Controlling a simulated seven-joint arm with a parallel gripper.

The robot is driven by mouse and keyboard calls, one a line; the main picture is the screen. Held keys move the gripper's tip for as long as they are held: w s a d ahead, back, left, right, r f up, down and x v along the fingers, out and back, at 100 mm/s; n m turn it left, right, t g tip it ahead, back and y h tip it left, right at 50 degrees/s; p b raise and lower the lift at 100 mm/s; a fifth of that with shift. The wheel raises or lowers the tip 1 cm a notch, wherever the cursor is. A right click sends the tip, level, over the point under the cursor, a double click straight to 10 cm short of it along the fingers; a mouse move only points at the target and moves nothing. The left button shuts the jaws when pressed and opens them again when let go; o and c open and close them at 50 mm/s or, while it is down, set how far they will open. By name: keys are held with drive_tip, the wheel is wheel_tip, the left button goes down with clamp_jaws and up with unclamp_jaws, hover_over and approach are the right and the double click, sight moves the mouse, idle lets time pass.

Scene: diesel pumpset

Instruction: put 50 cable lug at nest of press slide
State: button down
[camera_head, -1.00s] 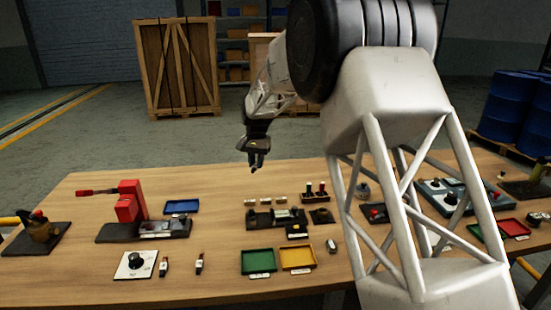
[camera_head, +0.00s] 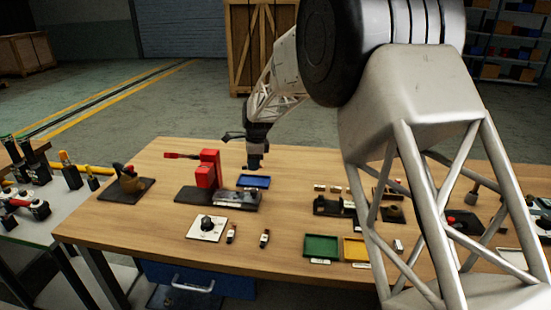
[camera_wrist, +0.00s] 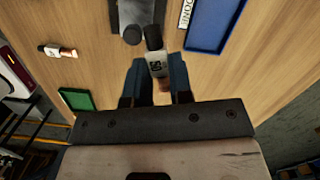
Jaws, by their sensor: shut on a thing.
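In the head view my gripper (camera_head: 255,164) is above the table, just behind the blue tray. The red press (camera_head: 208,170) stands to its left on a dark base. The grey press slide (camera_head: 236,197) lies at the front right of that base. In the wrist view part of a grey metal piece, probably the slide (camera_wrist: 128,12), shows beyond the lug. I cannot make out the nest.
The blue tray (camera_head: 254,182) lies behind the slide; in the wrist view a DONE label is beside it. Two more lugs (camera_head: 232,234) (camera_head: 264,239) and a white plate with a black knob (camera_head: 207,228) are in front. A green tray (camera_head: 321,247) is at right.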

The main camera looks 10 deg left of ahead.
sight(227, 195)
drive_tip(key=s+a+f+m, duration=0.1)
drive_tip(key=s+a+m, duration=0.2)
drive_tip(key=a, duration=0.6)
drive_tip(key=shift+s+f+m, duration=0.3)
drive_tip(key=shift+s+f, duration=0.1)
drive_tip(key=shift+s, duration=0.15)
drive_tip(key=shift+a, duration=0.1)
drive_tip(key=shift+f, duration=0.1)
drive_tip(key=shift+f, duration=3.1)
drive_tip(key=shift+f, duration=0.4)
drive_tip(key=c, duration=0.9)
unclamp_jaws()
drive_tip(key=shift+c, duration=0.2)
drive_tip(key=shift+r, duration=0.15)
wheel_tip(227, 195, up, 7)
